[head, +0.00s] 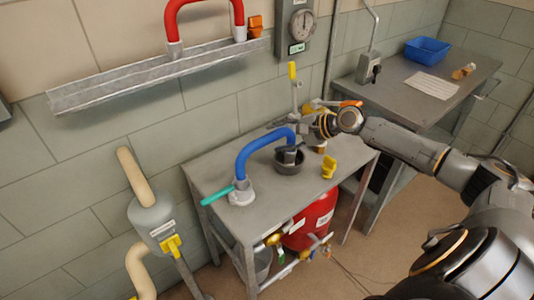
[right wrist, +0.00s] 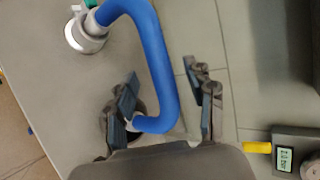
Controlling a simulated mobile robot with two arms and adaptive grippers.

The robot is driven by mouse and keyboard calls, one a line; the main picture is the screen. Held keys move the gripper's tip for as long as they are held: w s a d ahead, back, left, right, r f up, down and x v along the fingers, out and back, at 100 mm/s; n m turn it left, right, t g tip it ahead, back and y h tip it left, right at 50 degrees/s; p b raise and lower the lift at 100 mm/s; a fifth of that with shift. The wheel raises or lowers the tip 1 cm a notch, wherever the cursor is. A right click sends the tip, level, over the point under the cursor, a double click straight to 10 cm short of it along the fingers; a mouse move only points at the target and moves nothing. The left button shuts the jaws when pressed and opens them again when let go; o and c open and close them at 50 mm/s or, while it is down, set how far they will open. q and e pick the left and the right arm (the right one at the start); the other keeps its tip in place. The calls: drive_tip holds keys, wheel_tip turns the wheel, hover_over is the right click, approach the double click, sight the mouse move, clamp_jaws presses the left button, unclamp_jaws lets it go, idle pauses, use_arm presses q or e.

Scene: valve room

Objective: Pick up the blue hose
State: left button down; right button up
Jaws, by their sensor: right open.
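The blue hose (head: 262,141) arches over the grey metal table (head: 222,172). Its left end meets a pale fitting (head: 242,194) with a teal lever (head: 218,195); its right end goes down to a dark round base (head: 289,167). My right gripper (head: 279,137) is at the hose's right end, with its fingers open. In the right wrist view, the hose (right wrist: 152,55) runs between the two spread fingers (right wrist: 162,72), with a visible gap on the right side. Contact on the left side is hard to tell. My left gripper is not in view.
A yellow valve handle (head: 329,167) stands on the table right of the hose. A red tank (head: 311,220) is below. A second table at the back right holds a blue bin (head: 427,50). A wall shelf (head: 160,72) carries a red hose (head: 203,5).

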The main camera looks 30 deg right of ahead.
sight(271, 138)
drive_tip(key=p+x, duration=0.1)
drive_tip(key=x, duration=0.3)
drive_tip(key=shift+w+a+f, duration=0.2)
drive_tip(key=shift+w, duration=0.05)
clamp_jaws()
